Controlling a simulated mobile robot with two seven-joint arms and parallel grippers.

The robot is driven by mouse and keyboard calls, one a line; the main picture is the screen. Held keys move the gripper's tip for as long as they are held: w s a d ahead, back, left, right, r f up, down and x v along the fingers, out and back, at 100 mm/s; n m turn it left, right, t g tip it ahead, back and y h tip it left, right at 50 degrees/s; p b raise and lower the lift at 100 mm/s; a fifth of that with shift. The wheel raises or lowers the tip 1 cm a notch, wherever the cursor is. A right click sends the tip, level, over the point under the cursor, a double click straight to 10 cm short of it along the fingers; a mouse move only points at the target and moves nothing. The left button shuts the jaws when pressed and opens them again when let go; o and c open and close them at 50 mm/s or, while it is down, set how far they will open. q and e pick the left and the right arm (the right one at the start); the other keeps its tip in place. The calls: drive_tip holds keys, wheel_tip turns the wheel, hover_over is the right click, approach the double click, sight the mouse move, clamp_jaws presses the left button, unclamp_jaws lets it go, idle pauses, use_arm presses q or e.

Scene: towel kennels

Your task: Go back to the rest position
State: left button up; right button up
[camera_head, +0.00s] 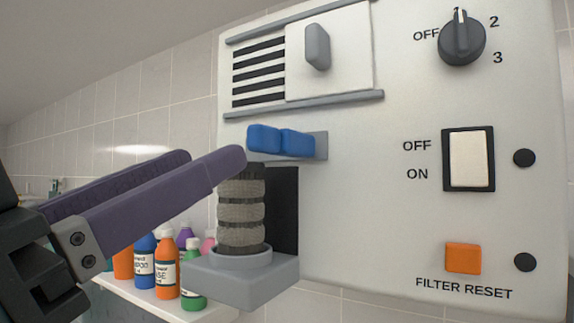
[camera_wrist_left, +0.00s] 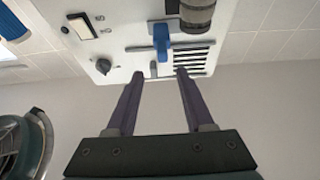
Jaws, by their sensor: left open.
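My left gripper (camera_head: 215,160) comes in from the left in the head view, with long purple fingers. It is open and empty, in front of the white control panel (camera_head: 370,200). Its near fingertip shows just left of the blue lever (camera_head: 281,141) and above the ribbed grey filter cylinder (camera_head: 241,210). In the left wrist view the two fingers (camera_wrist_left: 157,78) stand apart, with the blue lever (camera_wrist_left: 162,40) beyond and between their tips. The filter stands upright on a grey holder (camera_head: 240,280). My right gripper is not in view.
The panel carries a dial (camera_head: 462,38), a rocker switch (camera_head: 468,159), an orange button (camera_head: 463,257) and a vent with a sliding cover (camera_head: 328,55). Several coloured bottles (camera_head: 165,270) stand on a shelf (camera_head: 150,300) at lower left. A round metal-rimmed object (camera_wrist_left: 35,140) shows in the left wrist view.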

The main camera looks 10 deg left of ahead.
use_arm(q)
wheel_tip(320, 180, down, 19)
drive_tip(key=s+g+y, duration=0.2)
drive_tip(key=g+y, duration=0.1)
drive_tip(key=g, duration=0.6)
drive_tip(key=s+a+f+n+g+y, duration=0.1)
drive_tip(key=s+a+f+g+y, duration=0.1)
drive_tip(key=s+a+f+g, duration=0.25)
drive_tip(key=s+a+f+n+g+y, duration=0.1)
drive_tip(key=s+f+g+y, duration=0.15)
drive_tip(key=s+f, duration=0.4)
wheel_tip(320, 180, up, 11)
drive_tip(key=s+a+g+p, duration=0.1)
drive_tip(key=p, duration=1.1)
drive_tip(key=shift+s+g, duration=0.3)
drive_tip(key=shift+s, duration=0.1)
